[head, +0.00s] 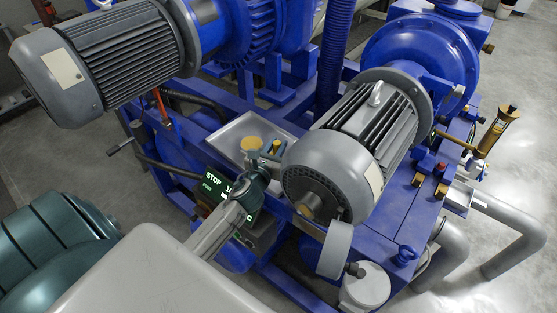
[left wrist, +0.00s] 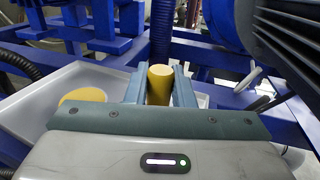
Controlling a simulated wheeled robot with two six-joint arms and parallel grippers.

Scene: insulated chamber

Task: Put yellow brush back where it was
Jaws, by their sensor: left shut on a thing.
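My left gripper (head: 272,157) reaches in from the lower left over the grey tray (head: 226,137). It is shut on a yellow cylinder (left wrist: 160,84), which looks like the yellow brush or its handle. The cylinder stands up between the two fingers in the left wrist view; its lower part is hidden by the gripper. In the head view it is only a small yellow patch (head: 277,145). A round yellow disc (head: 251,143) is just left of the fingers; it also shows in the left wrist view (left wrist: 83,97). Whether the cylinder touches the tray I cannot tell.
A large grey motor (head: 330,165) stands close on the right of the tray. Another grey motor (head: 100,65) is at the upper left. The blue frame (head: 285,85) and a corrugated blue hose (head: 333,60) are behind.

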